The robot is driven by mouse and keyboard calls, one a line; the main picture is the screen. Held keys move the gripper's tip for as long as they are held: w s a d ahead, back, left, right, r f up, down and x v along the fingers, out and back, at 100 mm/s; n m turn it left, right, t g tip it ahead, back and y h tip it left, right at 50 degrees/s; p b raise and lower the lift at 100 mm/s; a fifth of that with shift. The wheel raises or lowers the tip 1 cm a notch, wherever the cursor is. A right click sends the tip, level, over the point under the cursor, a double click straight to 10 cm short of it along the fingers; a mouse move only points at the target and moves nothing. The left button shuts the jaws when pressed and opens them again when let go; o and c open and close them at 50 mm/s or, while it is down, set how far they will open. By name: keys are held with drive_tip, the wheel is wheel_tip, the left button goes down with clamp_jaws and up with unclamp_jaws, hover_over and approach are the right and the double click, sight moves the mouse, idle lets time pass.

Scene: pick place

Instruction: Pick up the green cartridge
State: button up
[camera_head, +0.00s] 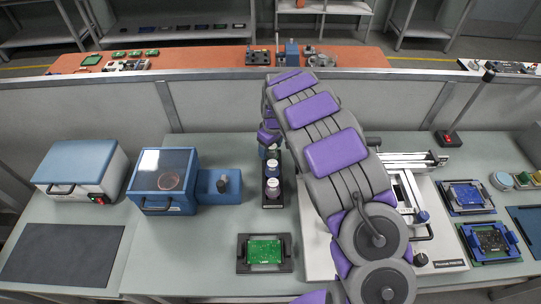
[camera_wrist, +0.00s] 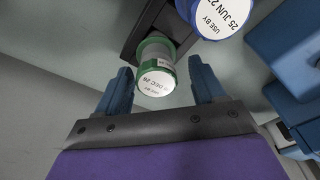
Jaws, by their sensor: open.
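The green cartridge (camera_wrist: 156,52) with a white dated label on its end stands in a dark holder (camera_wrist: 135,38) in the wrist view. My gripper (camera_wrist: 160,76) is open, with one blue finger on each side of the cartridge. I cannot tell whether either finger touches it. In the head view my gripper (camera_head: 269,137) is at the far end of the dark holder (camera_head: 272,204), and the green cartridge is mostly hidden there.
A blue cartridge with a white label (camera_wrist: 220,15) stands close beside the green one. A blue box with a clear lid (camera_head: 165,180) is to the left. A green circuit board (camera_head: 264,251) lies in front. A white printer (camera_head: 320,240) is to the right.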

drive_tip(key=shift+d, duration=0.3)
drive_tip(key=c, duration=0.5)
drive_tip(key=shift+a, duration=0.15)
clamp_jaws()
drive_tip(key=shift+r, duration=0.15)
